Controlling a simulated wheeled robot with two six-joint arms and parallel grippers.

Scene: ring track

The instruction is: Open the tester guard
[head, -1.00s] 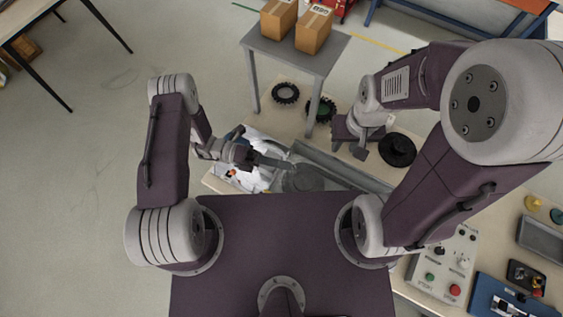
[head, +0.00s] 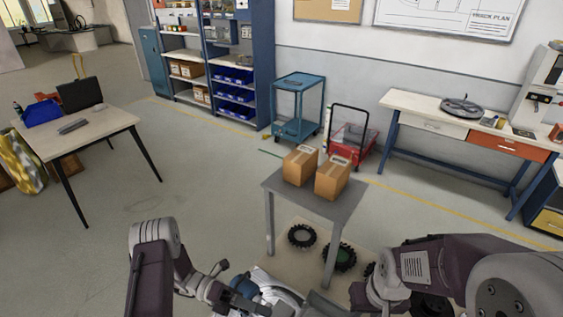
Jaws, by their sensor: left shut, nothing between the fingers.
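Only the top of a white and blue machine (head: 273,287) shows at the bottom edge of the head view, on the workbench. I cannot tell from this part whether its guard is open or shut. My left gripper (head: 258,307) is shut and empty at the machine's near left side, partly cut off by the frame edge. I cannot tell whether it touches the machine. My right gripper (head: 358,298) is to the right of the machine, above the bench, and its fingers are too unclear to read.
A grey side table (head: 343,208) with two cardboard boxes (head: 332,178) stands just beyond the bench. Open floor (head: 205,190) lies to the left.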

